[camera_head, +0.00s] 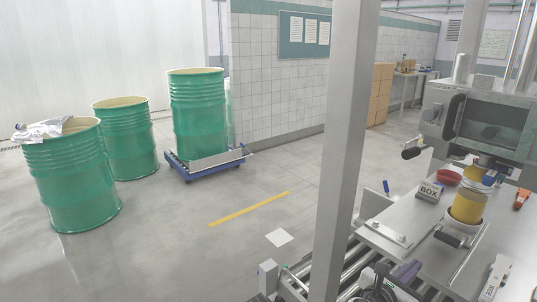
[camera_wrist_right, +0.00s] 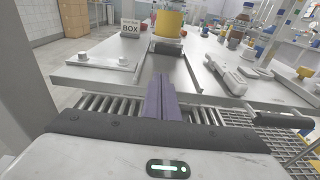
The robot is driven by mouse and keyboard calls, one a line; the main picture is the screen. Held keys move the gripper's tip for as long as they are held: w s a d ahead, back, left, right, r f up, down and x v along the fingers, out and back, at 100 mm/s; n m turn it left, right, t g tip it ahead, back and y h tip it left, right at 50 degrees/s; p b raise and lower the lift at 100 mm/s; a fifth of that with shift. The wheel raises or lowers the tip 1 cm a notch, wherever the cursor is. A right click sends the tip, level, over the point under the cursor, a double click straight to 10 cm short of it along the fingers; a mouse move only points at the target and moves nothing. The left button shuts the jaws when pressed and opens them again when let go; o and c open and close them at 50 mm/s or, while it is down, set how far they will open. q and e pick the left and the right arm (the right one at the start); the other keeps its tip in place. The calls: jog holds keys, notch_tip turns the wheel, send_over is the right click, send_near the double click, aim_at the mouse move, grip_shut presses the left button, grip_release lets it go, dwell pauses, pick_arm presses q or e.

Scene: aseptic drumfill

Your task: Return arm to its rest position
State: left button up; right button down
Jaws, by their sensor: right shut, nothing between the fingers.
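My right gripper (camera_head: 405,272) shows at the bottom right of the head view, low beside the front edge of the steel worktop (camera_head: 405,205) and above the rollers. In the right wrist view its two purple-grey fingers (camera_wrist_right: 165,97) are together and hold nothing. They point toward a yellow container (camera_wrist_right: 169,24) at the back of a slot in the worktop. That yellow container (camera_head: 467,206) also shows in the head view, under the filling machine (camera_head: 490,125). My left gripper is in neither view.
A steel post (camera_head: 345,130) stands left of the worktop. A roller conveyor (camera_head: 300,280) runs below it.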

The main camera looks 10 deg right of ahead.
jog(key=s+a+f+m+y, duration=0.3)
jog(key=s+a+f+y, duration=0.3)
jog(key=a+f, duration=0.4)
jog(key=s+a+f+m+y, duration=0.45)
jog(key=a+f, duration=0.35)
jog(key=f, duration=0.4)
jog(key=s+a+m+t+y, duration=0.1)
jog(key=s+a+m+y, duration=0.6)
jog(key=s+a+m, duration=0.4)
jog(key=s+m, duration=0.2)
jog(key=shift+a+r+m, duration=0.25)
jog(key=shift+r+m, duration=0.1)
jog(key=shift+r, duration=0.05)
